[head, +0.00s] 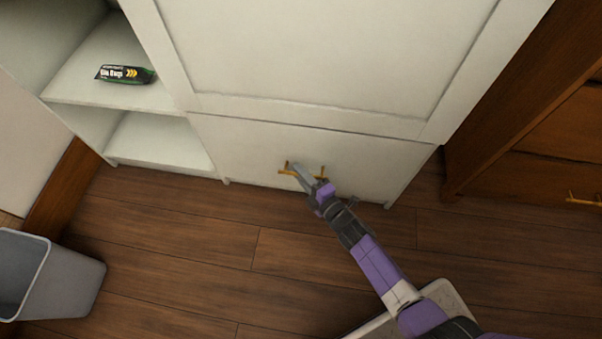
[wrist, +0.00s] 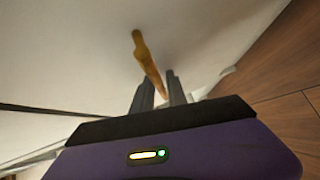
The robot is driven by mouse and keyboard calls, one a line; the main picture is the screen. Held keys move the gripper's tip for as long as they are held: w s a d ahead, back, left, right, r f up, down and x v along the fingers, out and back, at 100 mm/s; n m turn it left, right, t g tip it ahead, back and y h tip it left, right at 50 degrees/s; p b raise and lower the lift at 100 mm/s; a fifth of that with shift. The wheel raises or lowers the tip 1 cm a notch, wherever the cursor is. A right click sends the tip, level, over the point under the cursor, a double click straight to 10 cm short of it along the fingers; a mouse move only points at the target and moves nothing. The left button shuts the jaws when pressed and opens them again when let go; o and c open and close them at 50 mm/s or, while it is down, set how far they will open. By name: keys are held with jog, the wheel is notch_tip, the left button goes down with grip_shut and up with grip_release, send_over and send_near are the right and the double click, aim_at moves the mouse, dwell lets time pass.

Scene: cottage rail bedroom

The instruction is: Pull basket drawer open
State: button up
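The drawer is the low white front (head: 245,155) at the bottom of the white wardrobe, and it sits flush in its frame. Its brass bar handle (head: 317,176) is near the middle of the front. My gripper (head: 301,172) reaches the handle from the front. In the wrist view the two dark fingers (wrist: 159,82) stand apart, and the handle (wrist: 143,52) runs down into the gap between them. I see no clear squeeze on the bar. The fingers hide part of the handle in the head view.
White open shelves (head: 150,140) with a dark packet (head: 125,74) stand at the left. A grey bin (head: 75,285) is at lower left. A brown wooden dresser (head: 530,135) stands at the right. The wooden floor (head: 210,245) before the drawer is mostly clear.

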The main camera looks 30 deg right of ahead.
grip_shut()
dwell(1.2)
jog(key=s+a+b, duration=0.1)
jog(key=s+a, duration=0.8)
jog(key=s, duration=0.3)
jog(key=s+a+b, duration=0.1)
jog(key=s+a, duration=0.8)
jog(key=s, duration=0.4)
jog(key=shift+o, duration=2.2)
grip_release()
jog(key=shift+w, duration=0.1)
